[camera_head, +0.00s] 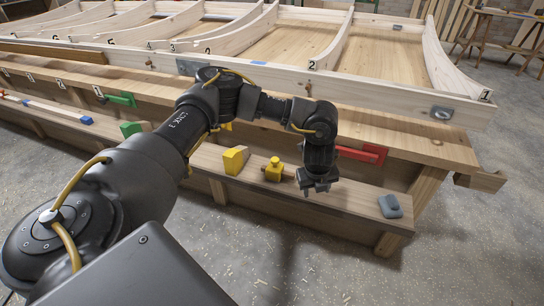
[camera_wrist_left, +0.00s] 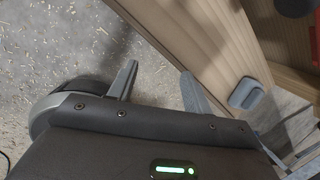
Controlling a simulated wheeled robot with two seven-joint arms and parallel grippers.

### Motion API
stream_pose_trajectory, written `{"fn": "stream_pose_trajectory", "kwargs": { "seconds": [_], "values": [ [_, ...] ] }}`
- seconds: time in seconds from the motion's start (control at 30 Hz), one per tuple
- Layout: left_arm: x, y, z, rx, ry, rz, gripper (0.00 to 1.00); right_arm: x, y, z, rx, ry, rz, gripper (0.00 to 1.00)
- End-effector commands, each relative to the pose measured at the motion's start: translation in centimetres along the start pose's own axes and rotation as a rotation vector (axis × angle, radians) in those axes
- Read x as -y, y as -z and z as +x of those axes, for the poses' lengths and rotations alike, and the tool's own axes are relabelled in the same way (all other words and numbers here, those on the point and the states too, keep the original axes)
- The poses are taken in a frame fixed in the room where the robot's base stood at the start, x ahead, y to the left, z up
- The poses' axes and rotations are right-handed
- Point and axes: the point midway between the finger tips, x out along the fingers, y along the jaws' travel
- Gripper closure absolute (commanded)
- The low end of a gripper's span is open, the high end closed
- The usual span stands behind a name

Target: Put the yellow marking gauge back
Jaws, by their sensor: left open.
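The yellow marking gauge (camera_head: 273,171) appears to be the small yellow block with a knob on top, standing on the low wooden shelf (camera_head: 345,196) along the bench front in the head view. My left gripper (camera_head: 318,187) is just right of it, apart from it, pointing down over the shelf area. In the left wrist view the left gripper's two fingers (camera_wrist_left: 157,80) are spread with nothing between them, and bare floor shows past them. The gauge is not seen in that view. My right gripper is not in view.
A yellow wedge-shaped block (camera_head: 235,159) stands left of the gauge. A grey block (camera_head: 390,206) sits near the shelf's right end; it also shows in the wrist view (camera_wrist_left: 246,92). A red tool (camera_head: 362,154) is on the bench front behind my gripper. A green block (camera_head: 134,128) is farther left.

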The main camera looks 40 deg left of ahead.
Motion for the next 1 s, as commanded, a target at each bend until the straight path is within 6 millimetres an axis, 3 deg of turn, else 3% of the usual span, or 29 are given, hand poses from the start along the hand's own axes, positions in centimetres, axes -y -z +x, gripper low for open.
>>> {"fn": "stream_pose_trajectory", "kwargs": {
  "seconds": [0.03,0.1,0.2,0.3,0.4,0.53,0.67,0.77,0.9,1.0],
  "values": [
    [1.2,5.6,1.9,-0.092,0.063,0.036,0.5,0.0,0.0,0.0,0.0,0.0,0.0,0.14],
    [3.2,12.7,3.0,-0.21,0.178,0.052,0.5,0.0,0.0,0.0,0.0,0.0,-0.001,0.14],
    [5.5,21.7,2.5,-0.374,0.335,0.009,0.5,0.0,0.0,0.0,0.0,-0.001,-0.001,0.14],
    [7.2,28.4,0.3,-0.522,0.477,-0.107,0.5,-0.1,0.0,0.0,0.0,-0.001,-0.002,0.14],
    [8.3,32.2,-2.5,-0.641,0.59,-0.291,0.5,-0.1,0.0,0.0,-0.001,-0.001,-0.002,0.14],
    [8.4,33.0,-5.3,-0.736,0.68,-0.611,0.5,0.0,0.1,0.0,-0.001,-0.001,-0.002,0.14],
    [6.2,30.2,-5.6,-0.746,0.692,-0.99,0.5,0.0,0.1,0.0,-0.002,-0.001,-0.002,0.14],
    [2.1,27.2,-4.1,-0.693,0.647,-1.293,0.5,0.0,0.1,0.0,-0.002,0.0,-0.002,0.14],
    [-5.9,23.8,-1.3,-0.557,0.534,-1.652,0.5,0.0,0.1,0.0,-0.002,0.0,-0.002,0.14],
    [-11.5,22.5,0.1,-0.453,0.452,-1.834,0.5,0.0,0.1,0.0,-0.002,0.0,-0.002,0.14]
  ]
}}
